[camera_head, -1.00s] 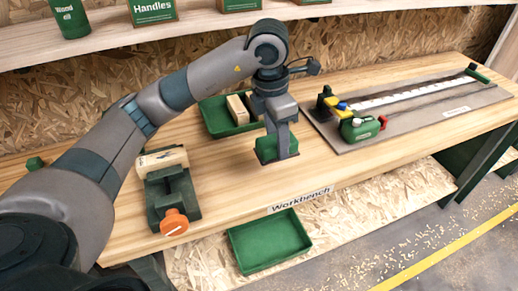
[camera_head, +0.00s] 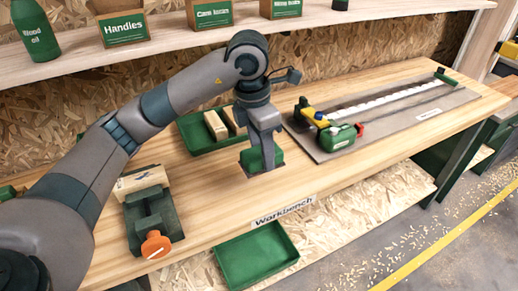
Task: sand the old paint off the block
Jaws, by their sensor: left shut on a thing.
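The block (camera_head: 140,181) is a pale wooden piece with dark patches of old paint on it. It sits at the back of a dark green vise (camera_head: 150,212) with an orange knob, at the left of the workbench. My left gripper (camera_head: 263,158) points down over the middle of the bench, to the right of the vise and apart from the block. It is shut on a green sanding block (camera_head: 249,161), partly hidden by the fingers. I cannot tell whether the sanding block touches the bench top. My right gripper is not in view.
A green tray (camera_head: 196,146) with pale wooden pieces stands behind the gripper. A grey board (camera_head: 405,128) with a green tool (camera_head: 338,137) lies to the right. Another green tray (camera_head: 257,258) sits below the bench's front edge. Bare bench lies between vise and gripper.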

